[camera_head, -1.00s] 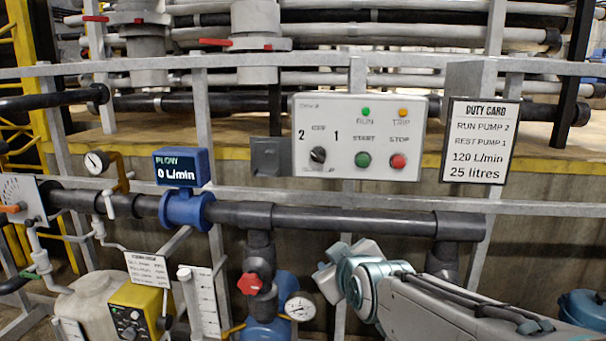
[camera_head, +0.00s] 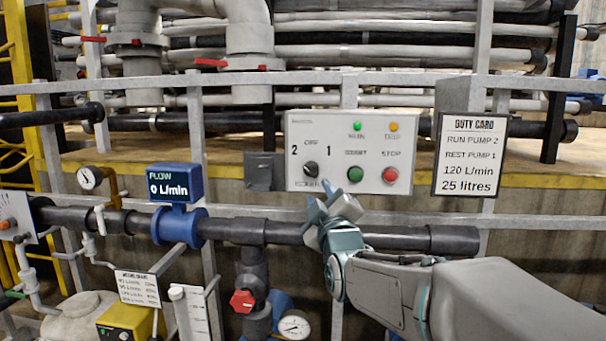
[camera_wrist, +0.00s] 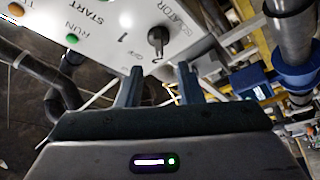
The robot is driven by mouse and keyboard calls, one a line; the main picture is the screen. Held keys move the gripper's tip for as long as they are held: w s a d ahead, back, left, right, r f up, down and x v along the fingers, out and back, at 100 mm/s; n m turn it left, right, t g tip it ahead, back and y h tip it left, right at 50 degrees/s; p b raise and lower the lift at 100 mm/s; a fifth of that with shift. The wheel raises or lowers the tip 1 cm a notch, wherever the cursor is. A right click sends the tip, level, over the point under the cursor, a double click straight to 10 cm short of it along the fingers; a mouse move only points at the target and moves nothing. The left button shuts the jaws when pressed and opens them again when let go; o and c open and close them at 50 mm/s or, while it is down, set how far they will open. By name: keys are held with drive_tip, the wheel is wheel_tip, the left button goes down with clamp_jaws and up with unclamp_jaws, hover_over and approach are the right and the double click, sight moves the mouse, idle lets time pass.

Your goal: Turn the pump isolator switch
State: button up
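The pump isolator switch is a black rotary knob (camera_head: 311,169) at the lower left of a light grey control panel (camera_head: 350,130). My gripper (camera_head: 321,197) is just below the panel's lower edge in the head view, close to the knob. Its two fingers (camera_wrist: 158,82) are spread, with nothing between them, and appear apart from the knob.
The panel also has a green START button (camera_head: 355,174), a red STOP button (camera_head: 390,175) and two lamps. A duty card (camera_head: 470,155) reads RUN PUMP 2, REST PUMP 1. The blue flow meter (camera_head: 177,185) reads 0 L/min. A dark pipe (camera_head: 240,230) runs below the panel.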

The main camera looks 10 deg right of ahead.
sight(312, 173)
drive_tip(key=p+x, duration=0.2)
drive_tip(key=x, duration=0.7)
drive_tip(key=shift+d, duration=0.1)
drive_tip(key=shift+s, duration=0.1)
